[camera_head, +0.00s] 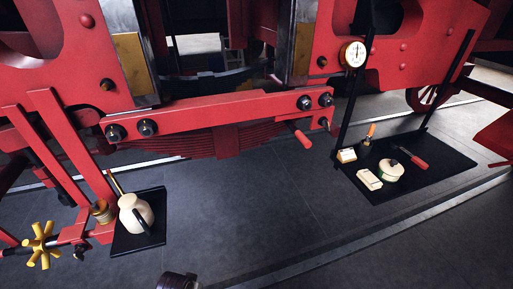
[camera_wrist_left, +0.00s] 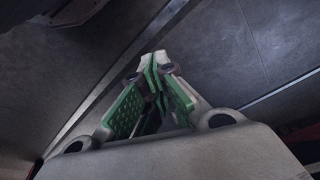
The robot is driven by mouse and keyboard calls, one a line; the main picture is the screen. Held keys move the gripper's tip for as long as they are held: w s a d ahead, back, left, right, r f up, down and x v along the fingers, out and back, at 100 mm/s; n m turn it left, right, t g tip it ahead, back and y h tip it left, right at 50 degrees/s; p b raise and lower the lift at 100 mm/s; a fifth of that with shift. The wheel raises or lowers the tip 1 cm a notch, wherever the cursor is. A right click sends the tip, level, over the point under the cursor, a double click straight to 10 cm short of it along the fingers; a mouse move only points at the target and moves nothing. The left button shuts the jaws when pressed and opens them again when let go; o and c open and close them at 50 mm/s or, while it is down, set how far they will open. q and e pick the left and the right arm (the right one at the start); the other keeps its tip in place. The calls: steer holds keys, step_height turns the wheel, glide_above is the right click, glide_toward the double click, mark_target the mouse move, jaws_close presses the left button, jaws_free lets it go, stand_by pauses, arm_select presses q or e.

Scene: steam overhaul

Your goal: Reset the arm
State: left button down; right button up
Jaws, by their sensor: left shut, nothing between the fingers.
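My left gripper (camera_wrist_left: 155,62) shows in the left wrist view, with pale fingers and green ridged pads. Its fingertips meet and nothing is between them. It points over dark grey floor tiles (camera_wrist_left: 215,50), apart from any object. In the head view neither gripper can be made out. A small dark cylindrical part (camera_head: 178,281) is cut off at the bottom edge, and I cannot tell what it is. My right gripper shows in neither view.
A red locomotive frame (camera_head: 215,112) spans the back, with a gauge (camera_head: 353,54) and a red-handled lever (camera_head: 301,138). A cream jug (camera_head: 135,213) stands at left beside a yellow handwheel (camera_head: 40,245). A black mat (camera_head: 430,180) at right holds several small items. The middle floor is clear.

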arm_select(q)
steer(key=s+a+f, duration=0.1)
steer(key=s+f, duration=0.3)
steer(key=f, duration=0.7)
steer(key=s+f, duration=0.5)
steer(key=f, duration=0.6)
steer(key=s+a+f+g, duration=0.1)
steer(key=s+f, duration=0.5)
steer(key=s, duration=0.2)
steer(key=s+a+f, duration=0.2)
steer(key=s+f, duration=0.4)
steer(key=s, duration=0.3)
steer(key=shift+s+a+f+g, duration=0.15)
steer(key=shift+s+a+g, duration=0.1)
steer(key=shift+g, duration=0.15)
